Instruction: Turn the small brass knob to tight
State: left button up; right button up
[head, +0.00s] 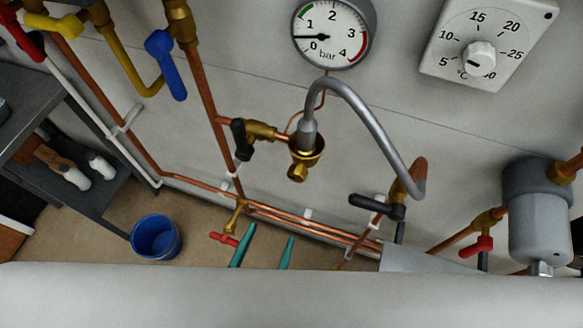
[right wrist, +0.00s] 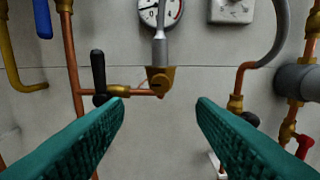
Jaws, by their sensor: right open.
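The small brass knob (head: 298,172) sticks out below a brass cup-shaped fitting (head: 307,150) at the lower end of a grey braided hose, near the middle of the head view. In the right wrist view the knob (right wrist: 159,85) is straight ahead, between and beyond the fingers. I cannot read any tight mark on it. My right gripper (head: 271,233) shows as two teal fingers below the knob in the head view. In the right wrist view the gripper (right wrist: 160,103) is open and empty, apart from the knob. My left gripper is not in view.
A black lever (head: 240,139) sits left of the fitting, and another black lever (head: 377,206) is to the right. The grey hose (head: 368,115) arches over on the right. A pressure gauge (head: 332,32) is above. Copper pipes run below, and a blue bucket (head: 156,238) stands lower left.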

aim_at(295, 177)
jog(key=p+x, duration=0.2)
jog(key=x, duration=0.8)
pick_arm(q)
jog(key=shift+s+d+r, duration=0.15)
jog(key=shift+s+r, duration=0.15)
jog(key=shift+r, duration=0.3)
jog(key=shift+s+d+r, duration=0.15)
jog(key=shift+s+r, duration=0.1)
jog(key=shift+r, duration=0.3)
pick_arm(e)
jog(key=shift+x, duration=0.8)
jog(key=shift+c, duration=0.2)
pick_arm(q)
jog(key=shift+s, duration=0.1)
pick_arm(e)
jog(key=c, duration=0.9)
